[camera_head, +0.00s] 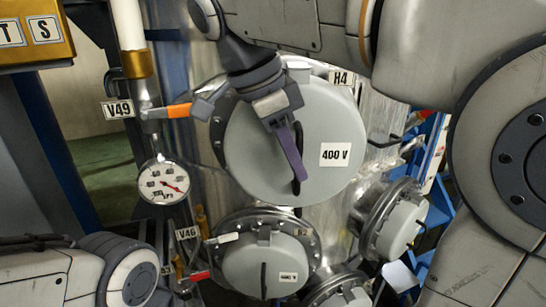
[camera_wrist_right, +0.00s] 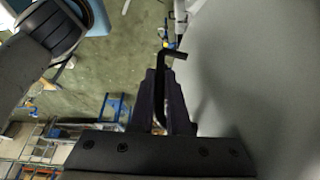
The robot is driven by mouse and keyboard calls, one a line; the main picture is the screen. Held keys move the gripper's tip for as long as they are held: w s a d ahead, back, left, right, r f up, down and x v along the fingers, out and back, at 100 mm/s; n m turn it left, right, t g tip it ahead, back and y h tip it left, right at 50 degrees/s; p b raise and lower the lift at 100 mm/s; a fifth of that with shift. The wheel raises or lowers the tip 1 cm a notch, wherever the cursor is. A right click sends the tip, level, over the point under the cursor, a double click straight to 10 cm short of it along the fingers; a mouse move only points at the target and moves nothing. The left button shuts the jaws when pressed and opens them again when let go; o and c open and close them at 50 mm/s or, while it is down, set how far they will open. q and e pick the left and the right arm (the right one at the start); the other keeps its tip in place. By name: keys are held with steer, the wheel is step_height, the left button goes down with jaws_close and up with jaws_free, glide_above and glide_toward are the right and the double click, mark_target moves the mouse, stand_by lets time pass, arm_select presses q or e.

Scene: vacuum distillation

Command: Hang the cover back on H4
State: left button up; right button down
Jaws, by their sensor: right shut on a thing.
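The H4 cover (camera_head: 252,160) is a large round grey lid marked 400 V, at the upper middle of the head view. It stands in front of the vessel at the H4 label (camera_head: 341,78). Flange bolts show past its left edge; I cannot tell whether it touches the flange. My right gripper (camera_head: 297,168) reaches down from above with its purple fingers shut on the cover's black handle. In the right wrist view, the handle (camera_wrist_right: 172,54) runs between the fingers (camera_wrist_right: 161,92), and the grey cover (camera_wrist_right: 265,60) fills the right side. My left gripper is out of view.
A V49 valve with an orange lever (camera_head: 178,111) and a pressure gauge (camera_head: 163,183) are left of the cover. A smaller H2 cover (camera_head: 262,268) sits below, and another round cover (camera_head: 400,228) is at lower right. My right arm passes close above H4.

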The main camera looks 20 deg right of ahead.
steer(key=shift+w+d+f, duration=0.3)
steer(key=shift+w+f, duration=0.15)
steer(key=shift+w, duration=0.5)
steer(key=shift+w+d+f, duration=0.35)
steer(key=shift+w+f, duration=0.05)
steer(key=shift+w, duration=0.5)
steer(key=shift+w+d+f, duration=0.3)
steer(key=shift+w+f, duration=0.15)
steer(key=shift+w, duration=0.5)
steer(key=c, duration=0.8)
jaws_free()
